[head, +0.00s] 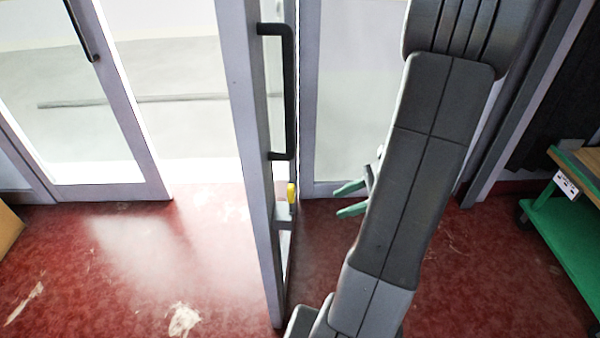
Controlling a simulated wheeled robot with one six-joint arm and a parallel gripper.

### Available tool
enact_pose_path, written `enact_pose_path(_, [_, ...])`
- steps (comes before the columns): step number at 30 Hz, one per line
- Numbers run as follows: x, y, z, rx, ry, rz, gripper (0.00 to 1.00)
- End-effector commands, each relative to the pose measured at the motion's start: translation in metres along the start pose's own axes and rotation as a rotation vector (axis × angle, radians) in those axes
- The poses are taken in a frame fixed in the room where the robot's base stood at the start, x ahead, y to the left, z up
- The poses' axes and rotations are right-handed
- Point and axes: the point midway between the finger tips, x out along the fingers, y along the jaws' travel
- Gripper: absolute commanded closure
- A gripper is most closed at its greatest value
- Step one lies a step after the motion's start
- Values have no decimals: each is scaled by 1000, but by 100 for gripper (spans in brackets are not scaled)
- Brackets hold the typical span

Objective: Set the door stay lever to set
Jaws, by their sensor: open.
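The door stay lever (291,192) is a small yellow handle low on the edge of the open door (264,215), above a grey bracket (284,215). It looks roughly upright; I cannot read any marking for its setting. My gripper (340,199) has two green fingers spread apart and empty. It is to the right of the lever, at about the same height in the picture, with a visible gap between them. My arm hides part of the gripper's base.
The open door stands edge-on with a long black pull handle (290,90) above the lever. Another glazed door (80,100) is at the left. A green cart (565,225) stands at the right. The red floor (140,260) is mostly clear, with pale scraps.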

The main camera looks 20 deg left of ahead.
Motion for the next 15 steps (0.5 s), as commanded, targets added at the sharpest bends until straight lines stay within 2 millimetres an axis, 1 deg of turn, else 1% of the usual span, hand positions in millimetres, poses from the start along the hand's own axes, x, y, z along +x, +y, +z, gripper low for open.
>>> enact_pose_path(1, [-3, -14, 3, 40, -50, -19, 58])
enact_pose_path(3, [-4, -30, 6, 85, -112, -42, 58])
enact_pose_path(6, [-6, -45, 8, 125, -170, -62, 58])
enact_pose_path(11, [-2, -53, 9, 146, -202, -72, 58])
enact_pose_path(14, [9, -54, 12, 145, -202, -69, 58])
enact_pose_path(15, [15, -54, 13, 145, -202, -69, 58])
